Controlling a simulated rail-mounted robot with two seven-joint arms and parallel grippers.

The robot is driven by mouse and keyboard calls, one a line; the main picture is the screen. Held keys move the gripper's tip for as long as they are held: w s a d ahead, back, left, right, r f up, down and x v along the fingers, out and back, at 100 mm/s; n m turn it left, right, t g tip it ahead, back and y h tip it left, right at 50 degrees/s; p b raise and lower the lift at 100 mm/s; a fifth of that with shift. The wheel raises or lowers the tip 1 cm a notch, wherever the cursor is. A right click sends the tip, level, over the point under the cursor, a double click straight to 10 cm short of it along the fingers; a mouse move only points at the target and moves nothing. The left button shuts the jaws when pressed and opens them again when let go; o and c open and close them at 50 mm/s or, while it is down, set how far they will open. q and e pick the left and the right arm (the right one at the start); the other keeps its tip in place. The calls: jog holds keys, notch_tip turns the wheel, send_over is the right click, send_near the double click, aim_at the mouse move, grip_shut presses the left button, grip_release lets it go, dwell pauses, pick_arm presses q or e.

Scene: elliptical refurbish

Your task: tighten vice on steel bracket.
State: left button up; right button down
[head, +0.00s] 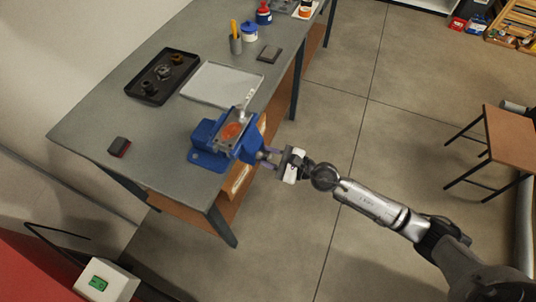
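A blue vice (206,154) stands at the front right edge of the grey workbench. A grey steel bracket (243,118) with an orange-brown rusty patch sits at the top of the vice, between its jaws; whether both jaws touch it I cannot tell. My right gripper (268,156) comes in from the right and has its fingers at the front end of the vice, where the handle would be. The handle itself is hard to make out, and I cannot tell if the fingers are closed on it. My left gripper is not in view.
A brown stool (512,135) stands at right on clear floor.

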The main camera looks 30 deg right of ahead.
jog(key=c, duration=1.2)
grip_release()
jog(key=shift+r, duration=0.1)
jog(key=o, duration=0.3)
jog(key=shift+s+d, duration=0.1)
jog(key=shift+s, duration=0.05)
jog(key=shift+o, duration=0.5)
jog(key=b+v, duration=0.6)
jog(key=v, duration=0.7)
jog(key=shift+s+d, duration=0.15)
jog(key=shift+s, duration=0.05)
